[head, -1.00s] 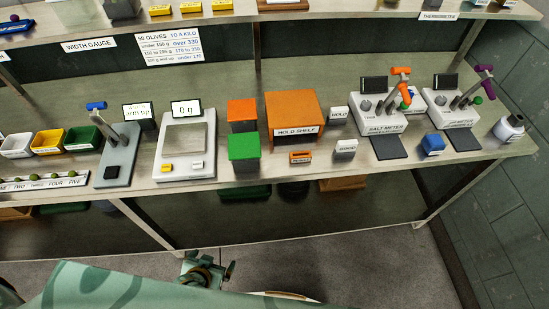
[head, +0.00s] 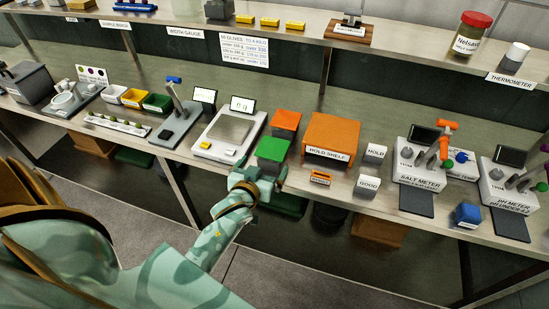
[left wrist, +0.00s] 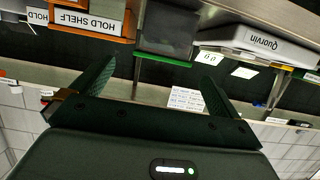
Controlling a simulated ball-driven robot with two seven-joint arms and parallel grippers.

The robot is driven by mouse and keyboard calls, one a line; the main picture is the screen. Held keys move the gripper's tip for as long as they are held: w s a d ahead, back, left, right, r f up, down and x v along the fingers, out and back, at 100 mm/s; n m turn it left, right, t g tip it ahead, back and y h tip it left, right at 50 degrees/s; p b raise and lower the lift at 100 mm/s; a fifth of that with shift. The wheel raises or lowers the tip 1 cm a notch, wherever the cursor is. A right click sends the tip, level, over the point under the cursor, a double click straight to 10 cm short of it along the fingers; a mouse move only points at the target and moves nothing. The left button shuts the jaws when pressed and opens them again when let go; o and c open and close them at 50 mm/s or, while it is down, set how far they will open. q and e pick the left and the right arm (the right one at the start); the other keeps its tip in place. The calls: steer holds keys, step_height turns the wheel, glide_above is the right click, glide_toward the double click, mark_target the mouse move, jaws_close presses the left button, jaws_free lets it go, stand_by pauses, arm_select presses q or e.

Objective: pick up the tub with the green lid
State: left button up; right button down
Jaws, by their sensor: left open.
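The tub with the green lid (head: 272,150) stands upright at the bench's front edge, just in front of the orange-lidded tub. My left gripper (head: 260,174) is at that edge, directly before it, and hides part of its lower body. In the left wrist view, which is upside down, the tub's dark body (left wrist: 168,30) shows beyond my open left fingers (left wrist: 155,82), between their directions, with its green lid edge below. The fingers look empty; whether they touch the tub, I cannot tell. My right gripper is not in view.
The orange-lidded tub (head: 285,122) is close behind. The scale (head: 228,135) stands to the left, the orange hold shelf (head: 333,137) to the right, with a small orange block (head: 320,178) before it. The upper shelf (head: 300,28) runs behind and above.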

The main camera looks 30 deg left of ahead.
mark_target(273, 147)
arm_select(q)
steer(key=x, duration=0.4)
steer(key=shift+w+f+b, duration=0.15)
steer(key=shift+w+b, duration=0.15)
steer(key=shift+b, duration=0.05)
steer(key=x, duration=0.2)
steer(key=b+x, duration=0.1)
steer(key=x, duration=0.2)
steer(key=shift+w+a, duration=0.3)
steer(key=shift+a, duration=0.05)
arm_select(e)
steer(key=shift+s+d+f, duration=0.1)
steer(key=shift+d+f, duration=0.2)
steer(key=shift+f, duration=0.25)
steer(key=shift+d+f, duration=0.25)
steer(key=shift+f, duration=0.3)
arm_select(q)
steer(key=c, duration=1)
